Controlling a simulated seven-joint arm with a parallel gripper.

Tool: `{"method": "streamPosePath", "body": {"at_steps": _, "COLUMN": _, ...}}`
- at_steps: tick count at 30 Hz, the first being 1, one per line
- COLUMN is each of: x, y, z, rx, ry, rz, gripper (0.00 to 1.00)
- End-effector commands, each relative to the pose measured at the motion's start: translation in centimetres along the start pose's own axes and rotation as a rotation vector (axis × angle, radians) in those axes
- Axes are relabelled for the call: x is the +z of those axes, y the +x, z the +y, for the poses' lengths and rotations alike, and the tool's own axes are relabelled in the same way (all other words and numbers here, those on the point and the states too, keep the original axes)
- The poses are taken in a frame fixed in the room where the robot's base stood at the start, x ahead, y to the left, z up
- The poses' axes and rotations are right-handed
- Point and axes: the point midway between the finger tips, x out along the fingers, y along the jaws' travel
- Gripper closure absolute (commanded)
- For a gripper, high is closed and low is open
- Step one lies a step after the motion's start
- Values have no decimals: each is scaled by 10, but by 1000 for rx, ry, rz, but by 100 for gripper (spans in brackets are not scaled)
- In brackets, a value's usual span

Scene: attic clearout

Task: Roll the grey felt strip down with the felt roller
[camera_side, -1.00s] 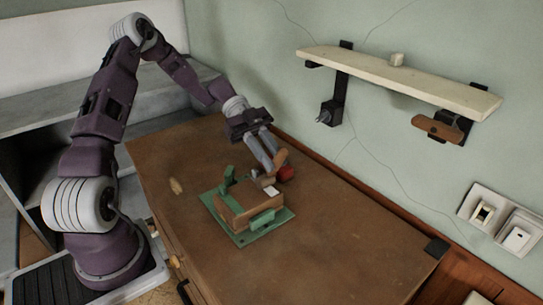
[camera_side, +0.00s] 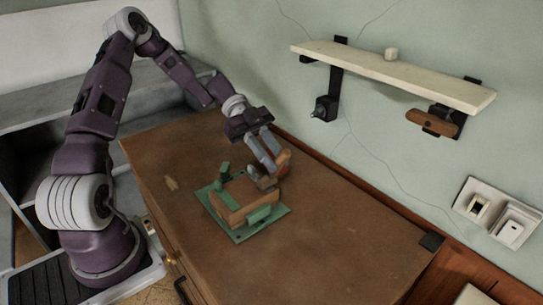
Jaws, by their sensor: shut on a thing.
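My gripper (camera_side: 270,168) is shut on the felt roller, whose brown handle (camera_side: 284,159) shows beside the fingers. The roller's lower end (camera_side: 266,183) is at the back right end of a brown wooden block (camera_side: 232,204). I cannot tell whether it touches the block. The block sits in a green holder (camera_side: 240,236) with upright green parts, on the bench top. The grey felt strip cannot be made out now; the gripper and roller may hide it.
The brown bench top (camera_side: 340,225) is clear to the right of the holder.

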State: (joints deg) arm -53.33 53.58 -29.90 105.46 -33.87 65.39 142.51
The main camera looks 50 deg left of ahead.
Motion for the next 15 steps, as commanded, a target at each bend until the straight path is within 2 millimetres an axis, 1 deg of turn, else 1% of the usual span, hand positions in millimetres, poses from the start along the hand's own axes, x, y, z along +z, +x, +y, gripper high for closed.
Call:
{"method": "streamPosePath", "body": {"at_steps": 6, "x": -4, "y": 9, "z": 0, "rx": 1, "ry": -1, "rz": 0, "gripper": 100}}
{"method": "streamPosePath", "body": {"at_steps": 15, "x": -5, "y": 10, "z": 0, "rx": 0, "ry": 0, "rz": -1, "gripper": 100}}
